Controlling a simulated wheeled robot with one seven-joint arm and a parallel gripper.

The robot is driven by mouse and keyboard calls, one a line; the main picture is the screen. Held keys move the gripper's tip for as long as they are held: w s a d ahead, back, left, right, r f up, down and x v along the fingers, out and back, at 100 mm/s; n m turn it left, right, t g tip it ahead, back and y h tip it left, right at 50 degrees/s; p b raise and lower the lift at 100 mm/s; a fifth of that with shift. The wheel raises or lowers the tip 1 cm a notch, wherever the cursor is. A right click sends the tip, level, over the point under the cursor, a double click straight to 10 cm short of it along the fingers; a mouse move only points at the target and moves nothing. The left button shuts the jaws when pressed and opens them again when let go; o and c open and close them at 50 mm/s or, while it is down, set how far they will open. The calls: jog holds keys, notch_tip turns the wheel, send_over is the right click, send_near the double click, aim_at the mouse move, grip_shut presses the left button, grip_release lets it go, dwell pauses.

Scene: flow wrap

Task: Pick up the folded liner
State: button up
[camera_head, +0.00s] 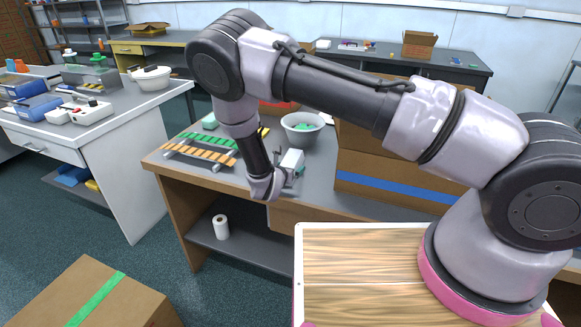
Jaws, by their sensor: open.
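My gripper (293,163) is small in the head view, a pale block at the end of my arm, above the grey workbench (222,180) and just in front of a grey bowl (302,129). It is open; its fingertips are hard to make out. A small teal patch shows close beside it, too small to name. I cannot pick out the folded liner for certain; my arm hides part of the bench.
A rack of green and orange slats (206,150) lies on the bench's left. Cardboard boxes with a blue stripe (395,190) stand on its right. A white roll (221,227) is on the lower shelf. A taped carton (95,295) stands on the floor at front left.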

jog(key=c, duration=1.2)
jog(key=shift+o, duration=0.2)
jog(key=shift+r, duration=0.1)
notch_tip(320, 180, up, 22)
